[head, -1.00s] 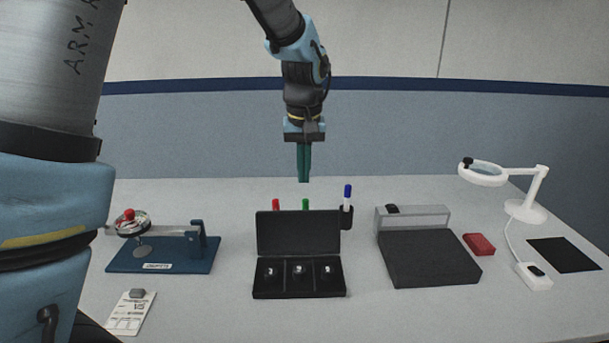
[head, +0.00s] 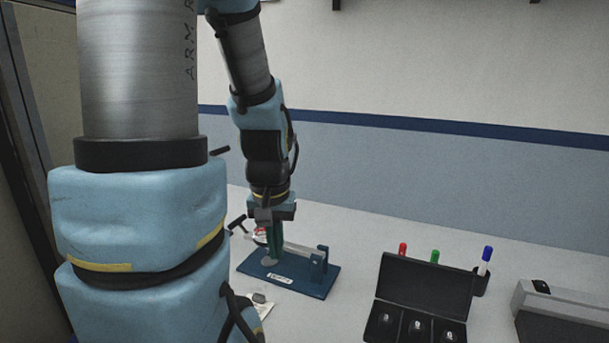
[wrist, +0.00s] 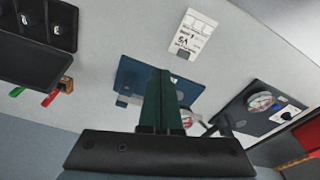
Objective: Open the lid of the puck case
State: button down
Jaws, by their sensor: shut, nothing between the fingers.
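The black puck case (head: 418,312) stands on the table at the lower right of the head view, cut by the bottom edge. Its lid (head: 426,284) stands raised at the back, and small shiny pieces sit in its compartments. Part of the case also shows at the upper left of the wrist view (wrist: 38,52). My gripper (head: 274,256) is shut and empty, pointing down well left of the case, over or just in front of the blue gauge stand (head: 308,283). Its green fingers lie together in the wrist view (wrist: 160,75); they hide part of the stand.
Red, green and blue markers (head: 485,261) stand behind the case. A grey box (head: 560,312) is at the far right. A printed card (wrist: 188,37) lies near the blue stand. A second plate with a dial (wrist: 262,104) shows in the wrist view. Table between stand and case is clear.

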jog(key=c, duration=1.5)
grip_release()
jog(key=shift+s+a+f, duration=0.1)
jog(key=shift+s+a, duration=0.3)
jog(key=shift+a, duration=0.15)
jog(key=shift+o, duration=0.9)
jog(key=shift+s+a, duration=0.1)
jog(key=shift+o, duration=0.7)
jog(key=n+g+h+b, duration=0.4)
jog(key=n+g+h, duration=0.7)
jog(key=n, duration=1)
send_near(419, 260)
jog(key=w+d+f, duration=0.2)
jog(key=w+f, duration=0.1)
jog(key=p+x, duration=0.4)
jog(key=x, duration=0.5)
jog(key=shift+s+d, duration=0.15)
jog(key=shift+s+d+f, duration=0.2)
jog(key=shift+s+d, duration=0.1)
jog(key=shift+d, duration=0.1)
